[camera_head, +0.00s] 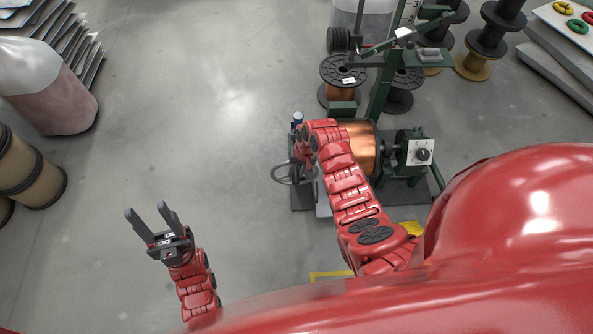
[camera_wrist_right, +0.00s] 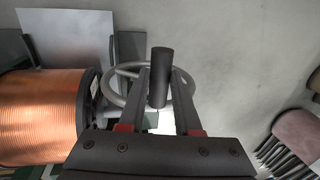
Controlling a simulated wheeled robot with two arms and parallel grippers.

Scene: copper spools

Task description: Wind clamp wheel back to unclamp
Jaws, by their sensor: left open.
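The clamp wheel is a grey ring with a dark handle. It stands left of the copper spool (camera_head: 359,146) in the head view, where the wheel (camera_head: 284,180) is partly hidden by my right arm. In the right wrist view the wheel (camera_wrist_right: 111,88) lies behind the fingers. Its dark upright handle (camera_wrist_right: 159,72) sits between the fingers of my right gripper (camera_wrist_right: 161,84), very close to both; I cannot tell if they press on it. My left gripper (camera_head: 147,209) is open and empty over bare floor, well away from the wheel.
The copper spool (camera_wrist_right: 45,112) stands beside the wheel in the right wrist view. A green machine frame with a white dial box (camera_head: 420,152) is right of the spool. Several dark spools stand behind. The floor (camera_head: 190,110) at left centre is clear.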

